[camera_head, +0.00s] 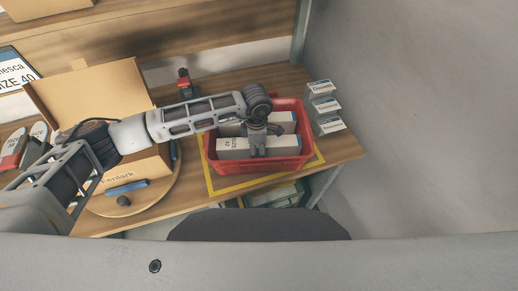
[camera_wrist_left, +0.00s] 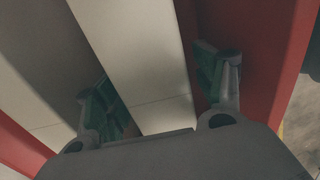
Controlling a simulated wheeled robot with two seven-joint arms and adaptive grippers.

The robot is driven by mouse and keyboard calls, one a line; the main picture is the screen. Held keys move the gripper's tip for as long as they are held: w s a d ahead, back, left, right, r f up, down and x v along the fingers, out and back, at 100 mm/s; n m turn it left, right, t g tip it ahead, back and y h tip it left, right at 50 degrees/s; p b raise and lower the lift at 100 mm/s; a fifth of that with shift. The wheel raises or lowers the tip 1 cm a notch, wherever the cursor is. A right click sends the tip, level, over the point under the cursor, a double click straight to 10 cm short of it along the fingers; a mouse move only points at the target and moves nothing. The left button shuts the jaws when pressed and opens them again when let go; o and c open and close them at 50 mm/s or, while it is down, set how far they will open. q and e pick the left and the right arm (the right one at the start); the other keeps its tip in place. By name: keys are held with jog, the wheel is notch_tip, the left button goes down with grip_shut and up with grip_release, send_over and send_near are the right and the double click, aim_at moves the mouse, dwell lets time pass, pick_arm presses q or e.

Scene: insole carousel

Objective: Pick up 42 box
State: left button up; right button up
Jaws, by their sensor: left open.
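A white box marked size 42 (camera_head: 232,146) lies in the front part of the red crate (camera_head: 302,158). A second white box (camera_head: 286,117) lies behind it in the same crate. My left gripper (camera_head: 257,149) reaches down into the crate at the front box. In the left wrist view, my left gripper (camera_wrist_left: 155,78) is open, with one finger on each side of a white box (camera_wrist_left: 140,55). Another pale box (camera_wrist_left: 38,75) is to the left there. Whether the fingers touch the box cannot be told. My right gripper is not in view.
The crate stands on a yellow-edged square (camera_head: 210,183) near the table's right end.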

pick_arm(q)
jog(key=shift+f, duration=0.1)
dwell(0.3)
jog(key=c, duration=1.2)
notch_tip(320, 180, up, 9)
jog(key=shift+f+b, duration=0.2)
jog(key=shift+b, duration=0.9)
jog(key=shift+r, duration=0.75)
